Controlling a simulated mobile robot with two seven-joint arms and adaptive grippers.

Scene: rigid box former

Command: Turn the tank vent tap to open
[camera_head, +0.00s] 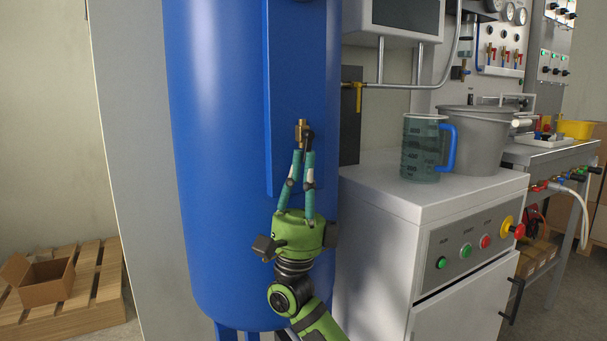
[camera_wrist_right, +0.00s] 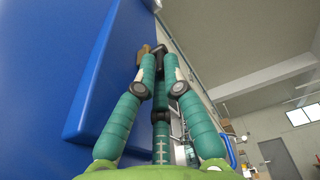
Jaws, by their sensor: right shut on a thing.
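The tank vent tap is a small brass fitting (camera_head: 302,127) with a black lever, on the raised flat strip of the blue tank (camera_head: 215,150). The brass part also shows in the wrist view (camera_wrist_right: 143,55), with the black lever to its right. My right gripper (camera_head: 303,155) comes up from below with its teal fingers close together, shut on the black lever. The fingertips hide part of the lever, so its exact angle is hard to tell. My left gripper is not in view.
Right of the tank stands a white cabinet (camera_head: 385,240) with push buttons. On it are a measuring jug (camera_head: 420,150) and a grey pot (camera_head: 475,145). A pallet with an open carton (camera_head: 45,285) lies at left.

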